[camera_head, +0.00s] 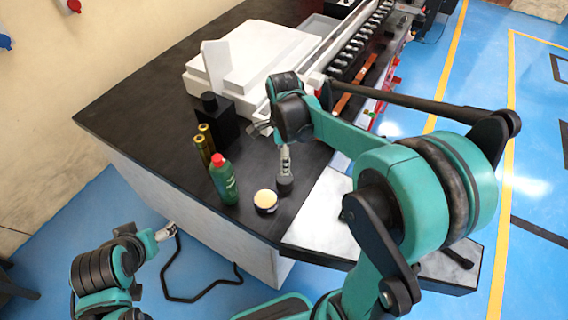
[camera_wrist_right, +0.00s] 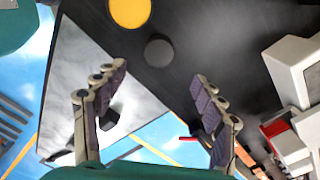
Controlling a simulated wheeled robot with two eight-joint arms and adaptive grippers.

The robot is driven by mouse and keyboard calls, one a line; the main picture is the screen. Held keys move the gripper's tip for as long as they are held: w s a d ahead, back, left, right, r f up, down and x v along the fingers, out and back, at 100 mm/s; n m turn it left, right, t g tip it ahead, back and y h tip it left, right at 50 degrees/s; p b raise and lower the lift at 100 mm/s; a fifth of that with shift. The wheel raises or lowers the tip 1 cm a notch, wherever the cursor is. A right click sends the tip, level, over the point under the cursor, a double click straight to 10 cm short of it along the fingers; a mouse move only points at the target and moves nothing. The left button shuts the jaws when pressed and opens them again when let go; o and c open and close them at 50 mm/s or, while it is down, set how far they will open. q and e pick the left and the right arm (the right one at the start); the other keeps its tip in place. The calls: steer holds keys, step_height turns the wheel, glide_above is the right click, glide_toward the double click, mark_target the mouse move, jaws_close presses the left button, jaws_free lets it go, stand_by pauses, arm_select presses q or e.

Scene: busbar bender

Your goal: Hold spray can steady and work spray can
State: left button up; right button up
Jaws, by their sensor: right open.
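A green spray can (camera_head: 224,180) with a red cap stands upright near the table's front left corner. My right gripper (camera_head: 272,143) is above the table, to the right of the can and apart from it. In the right wrist view its two fingers (camera_wrist_right: 158,72) are spread with nothing between them. My left gripper (camera_head: 165,232) is low at the left, beside the table's front side and away from the can. Its fingers are too small to tell open from shut.
A jar with a pale lid (camera_head: 265,200) and a short dark cylinder (camera_head: 285,187) stand right of the can. Gold cylinders (camera_head: 204,144) and a black box (camera_head: 219,121) stand behind it. A white machine (camera_head: 250,62) fills the back. The table's left side is clear.

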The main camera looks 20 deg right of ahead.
steer(key=s+a+r+n+t, duration=0.15)
steer(key=s+n+t, duration=0.25)
steer(key=s+n, duration=0.5)
steer(key=s+a+r+n+t, duration=0.1)
steer(key=s+r+n+t, duration=0.25)
steer(key=n, duration=0.85)
steer(key=f+b, duration=1.2)
steer(key=shift+s+d+f, duration=0.15)
steer(key=shift+s+f, duration=0.05)
steer(key=shift+f, duration=0.2)
steer(key=shift+r, duration=0.25)
